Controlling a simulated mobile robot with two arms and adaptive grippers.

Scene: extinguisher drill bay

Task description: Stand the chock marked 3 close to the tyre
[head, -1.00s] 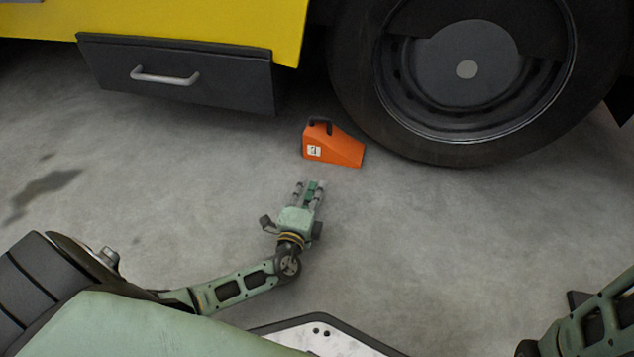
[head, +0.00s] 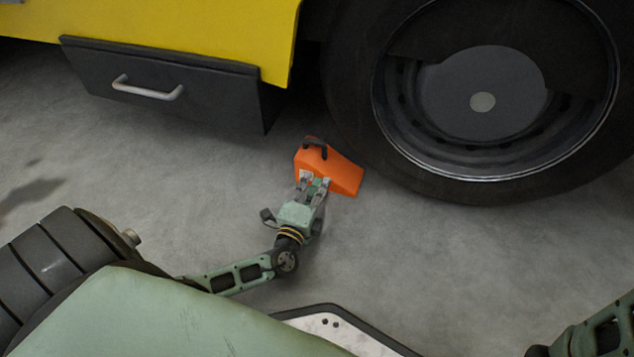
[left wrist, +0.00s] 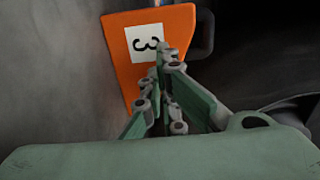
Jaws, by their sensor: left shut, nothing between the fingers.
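An orange wedge chock (head: 330,169) with a black handle stands on the floor just left of the tyre (head: 345,120), its low end toward the tyre. In the left wrist view the chock (left wrist: 122,60) shows a white label with a 3. My left gripper (head: 313,180) is shut and empty, its fingertips at the labelled face of the chock; the left wrist view also shows its fingers (left wrist: 158,88) in front of that face. Whether they touch it I cannot tell. The gripper hides part of the label in the head view. My right gripper is out of view.
A yellow vehicle body (head: 200,30) with a dark box and grey handle (head: 147,88) overhangs at the upper left. Bare concrete floor (head: 430,260) lies open in front of the tyre and to the left.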

